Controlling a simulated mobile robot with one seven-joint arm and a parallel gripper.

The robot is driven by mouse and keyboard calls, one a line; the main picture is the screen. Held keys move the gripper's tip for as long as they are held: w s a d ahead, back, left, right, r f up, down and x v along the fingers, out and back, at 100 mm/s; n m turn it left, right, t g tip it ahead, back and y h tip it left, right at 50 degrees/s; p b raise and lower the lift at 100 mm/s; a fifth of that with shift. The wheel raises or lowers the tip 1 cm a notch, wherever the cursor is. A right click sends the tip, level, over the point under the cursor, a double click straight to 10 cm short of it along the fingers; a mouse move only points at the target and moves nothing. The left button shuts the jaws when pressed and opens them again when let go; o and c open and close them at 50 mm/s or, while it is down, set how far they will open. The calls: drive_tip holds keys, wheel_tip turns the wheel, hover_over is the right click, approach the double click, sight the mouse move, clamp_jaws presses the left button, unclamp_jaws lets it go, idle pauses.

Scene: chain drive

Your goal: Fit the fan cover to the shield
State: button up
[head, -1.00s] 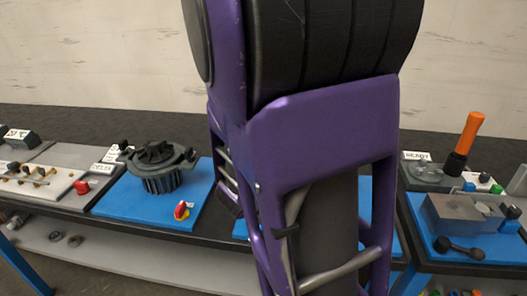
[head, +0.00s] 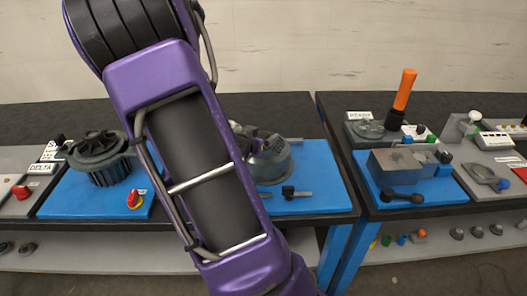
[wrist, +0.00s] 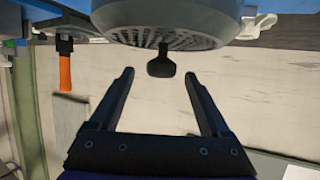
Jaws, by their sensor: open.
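The fan cover (head: 270,162) is a grey, rounded shell, partly hidden behind my arm, on the blue mat in the head view. In the wrist view the fan cover (wrist: 160,30) is at the top, with a perforated grey face and a black tab (wrist: 161,62) sticking out. My gripper (wrist: 160,75) is open and empty. Its fingertips lie either side of the line to the tab, just short of it in the picture. The gripper is hidden in the head view. A dark finned motor body with a fan on top (head: 98,155), apparently the shield end, stands left on the blue mat.
A red and yellow switch (head: 135,198) sits in front of the motor. A small black clamp (head: 290,192) lies before the cover. On the right bench are a grey block (head: 400,165) and an orange-handled tool (head: 404,90). A gap separates the benches.

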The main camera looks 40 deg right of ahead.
sight(268, 133)
drive_tip(key=x, duration=0.5)
drive_tip(key=shift+w+d+f+b, duration=0.15)
drive_tip(key=shift+f+b, duration=0.15)
drive_tip(key=shift+f, duration=0.15)
drive_tip(key=shift+c, duration=0.2)
clamp_jaws()
drive_tip(key=shift+r, duration=0.1)
